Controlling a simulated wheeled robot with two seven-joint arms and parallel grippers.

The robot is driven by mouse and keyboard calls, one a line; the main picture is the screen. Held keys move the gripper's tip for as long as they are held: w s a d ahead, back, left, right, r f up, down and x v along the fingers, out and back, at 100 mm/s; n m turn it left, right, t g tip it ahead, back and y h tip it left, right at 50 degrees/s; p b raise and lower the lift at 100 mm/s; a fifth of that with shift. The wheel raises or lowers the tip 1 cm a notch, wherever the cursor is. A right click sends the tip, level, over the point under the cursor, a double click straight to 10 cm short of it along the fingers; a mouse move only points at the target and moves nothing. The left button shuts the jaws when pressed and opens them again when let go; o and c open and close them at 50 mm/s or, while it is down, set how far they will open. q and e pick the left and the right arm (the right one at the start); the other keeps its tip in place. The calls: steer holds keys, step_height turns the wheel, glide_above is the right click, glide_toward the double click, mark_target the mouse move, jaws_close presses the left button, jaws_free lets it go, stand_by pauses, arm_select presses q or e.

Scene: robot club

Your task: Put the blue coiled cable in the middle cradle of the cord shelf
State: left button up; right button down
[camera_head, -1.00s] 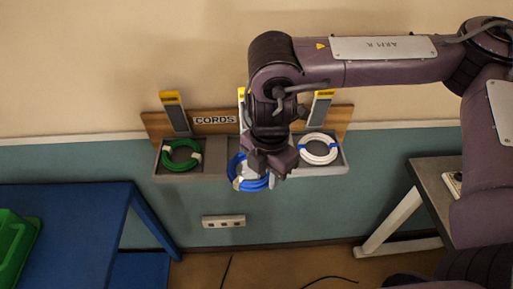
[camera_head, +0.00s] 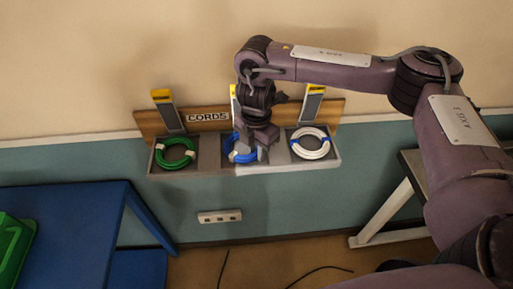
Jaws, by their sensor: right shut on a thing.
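The cord shelf (camera_head: 207,170) hangs on the wall with a CORDS label and three cradles. The green coiled cable (camera_head: 167,162) lies in the left cradle and the white coiled cable (camera_head: 322,153) in the right one. My right gripper (camera_head: 254,156) points down at the middle cradle, shut on the blue coiled cable (camera_head: 232,156). The cable shows within the middle cradle's outline. The gripper hides part of it, and I cannot tell whether it rests on the cradle floor. My left gripper is not in view.
A blue table (camera_head: 75,215) with a green bin (camera_head: 12,250) stands at the left. A grey-topped table (camera_head: 412,170) stands at the right, behind my right arm. A wall socket (camera_head: 219,216) sits below the shelf. Dark cords lie on the floor.

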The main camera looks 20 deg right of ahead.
steer(key=shift+s, duration=0.1)
steer(key=c, duration=1.5)
jaws_free()
steer(key=shift+c, duration=0.2)
steer(key=shift+f, duration=0.1)
steer(key=shift+r, duration=0.35)
step_height(320, 180, up, 12)
steer(key=shift+f, duration=0.2)
